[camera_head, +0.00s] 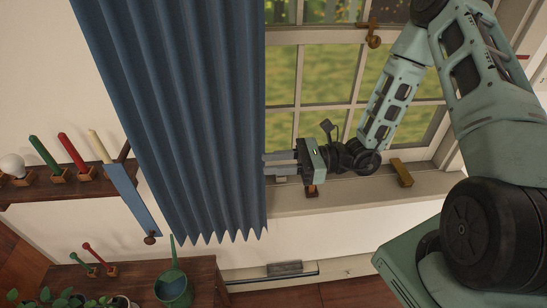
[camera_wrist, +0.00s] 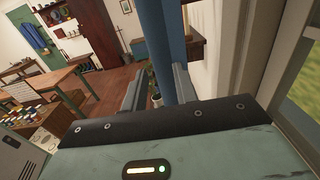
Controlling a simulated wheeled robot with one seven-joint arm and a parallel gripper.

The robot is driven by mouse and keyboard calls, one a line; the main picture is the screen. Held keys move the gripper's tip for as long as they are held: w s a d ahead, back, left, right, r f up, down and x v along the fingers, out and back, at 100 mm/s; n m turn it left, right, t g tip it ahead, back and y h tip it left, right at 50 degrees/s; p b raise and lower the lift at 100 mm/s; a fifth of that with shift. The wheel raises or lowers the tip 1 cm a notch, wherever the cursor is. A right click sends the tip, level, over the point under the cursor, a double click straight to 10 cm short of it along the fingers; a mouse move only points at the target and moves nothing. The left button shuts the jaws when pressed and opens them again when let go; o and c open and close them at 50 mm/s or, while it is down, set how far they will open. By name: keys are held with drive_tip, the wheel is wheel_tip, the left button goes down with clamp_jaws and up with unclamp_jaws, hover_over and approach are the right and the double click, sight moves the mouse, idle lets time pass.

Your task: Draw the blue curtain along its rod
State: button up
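The blue curtain (camera_head: 190,110) hangs in pleats over the left part of the window. Its top and the rod are out of view. My gripper (camera_head: 268,163) is at the curtain's right edge, in the lower part of its height, with its fingers pointing left. The fingers are apart. In the wrist view the curtain's edge (camera_wrist: 165,40) shows as a blue strip in line with the gap between the fingers of my gripper (camera_wrist: 160,85). I cannot tell whether either finger touches the cloth.
The window (camera_head: 325,75) and its sill (camera_head: 340,190) lie behind my arm, with a brass block (camera_head: 401,172) on the sill. A shelf (camera_head: 60,188) with coloured-handled tools is left of the curtain. A green watering can (camera_head: 173,285) stands below. The wrist view shows a wooden table (camera_wrist: 55,80).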

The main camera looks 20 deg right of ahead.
drive_tip(key=shift+a, duration=0.25)
clamp_jaws()
